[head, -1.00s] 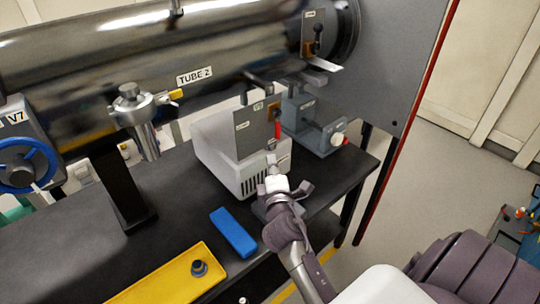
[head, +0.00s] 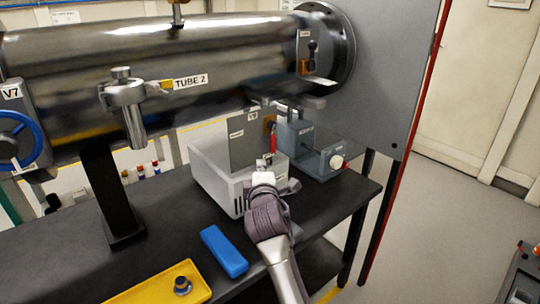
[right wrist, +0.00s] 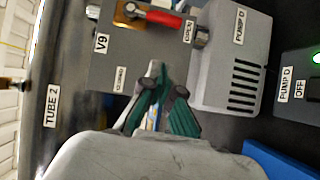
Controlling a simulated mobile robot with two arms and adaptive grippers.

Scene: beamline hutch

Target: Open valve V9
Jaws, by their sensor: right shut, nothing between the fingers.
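Valve V9 is on a grey panel (head: 244,150) below TUBE 2. It has a brass body (right wrist: 131,14) and a red lever (head: 273,143). The lever also shows in the right wrist view (right wrist: 165,20). It points down the panel, its tip beside the OPEN label (right wrist: 187,32); the CLOSED label (right wrist: 121,79) is off to the panel's side. My right gripper (head: 264,172) is in front of the panel, just below the lever. In the right wrist view its green fingers (right wrist: 164,92) are empty and apart from the lever. My left gripper is out of view.
The white PUMP D box (head: 215,180) stands behind and below the panel. A blue block (head: 224,251) and yellow tray (head: 150,292) lie on the black table (head: 150,245). V7's blue wheel (head: 15,145) is far left.

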